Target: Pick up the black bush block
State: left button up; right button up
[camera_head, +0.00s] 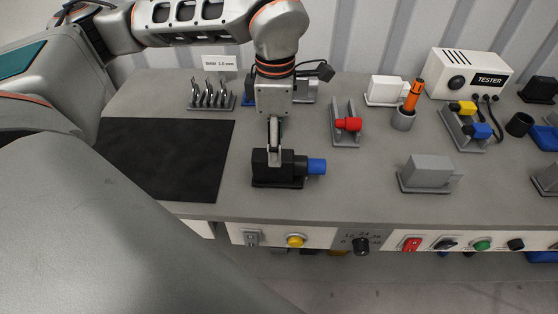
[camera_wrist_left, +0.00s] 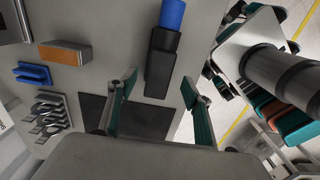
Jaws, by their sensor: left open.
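The black bush block (camera_head: 267,173) stands near the front edge of the workbench, with a black collar and a blue cylinder (camera_head: 316,166) pointing right. In the left wrist view the black block (camera_wrist_left: 159,72) shows with its blue end (camera_wrist_left: 172,14) at the top. My left gripper (camera_head: 274,158) points down at the block, its fingers overlapping the block's top in the head view. In the left wrist view the open left gripper (camera_wrist_left: 160,80) has one finger on each side of the block's near end. Contact cannot be told. My right gripper is not in view.
A black mat (camera_head: 165,158) lies left of the block. A rack of hooked tools (camera_head: 211,97) stands behind. A grey bracket with a red part (camera_head: 348,124), a grey block (camera_head: 427,172) and a tester (camera_head: 468,74) stand to the right. Switches line the bench front.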

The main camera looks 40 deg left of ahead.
aim_at(292, 171)
pick_arm(q)
notch_tip(292, 171, down, 6)
jog(key=shift+s+a+r, duration=0.1)
jog(key=shift+r, duration=0.1)
jog(key=shift+f, duration=0.5)
jog(key=c, duration=1.3)
grip_shut()
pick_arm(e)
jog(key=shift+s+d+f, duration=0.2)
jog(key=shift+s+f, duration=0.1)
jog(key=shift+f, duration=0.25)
